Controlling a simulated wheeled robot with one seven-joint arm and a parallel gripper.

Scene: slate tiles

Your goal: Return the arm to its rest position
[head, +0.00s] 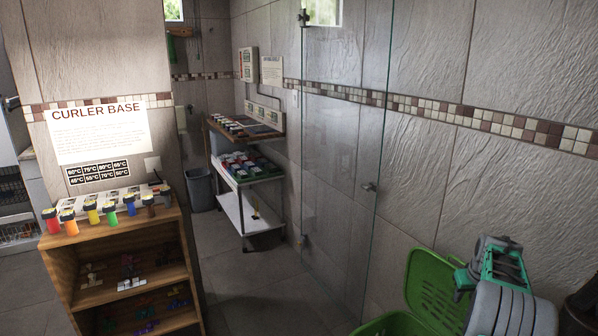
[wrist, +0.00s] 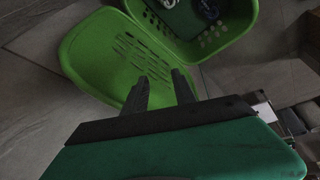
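My gripper (wrist: 160,88) shows in the wrist view with its two dark fingers apart and nothing between them. The fingers point towards a green basket below, over the edge of its open lid (wrist: 92,58). In the head view my grey and teal arm (head: 503,275) is folded at the lower right, beside the green basket's raised lid (head: 432,286).
The basket body (wrist: 239,28) holds a few items, only partly visible. A wooden shelf (head: 85,292) with coloured curlers on top stands at the left. A glass panel (head: 340,150) stands ahead. A trolley (head: 247,180) and grey bin (head: 200,190) are farther back. Middle floor is clear.

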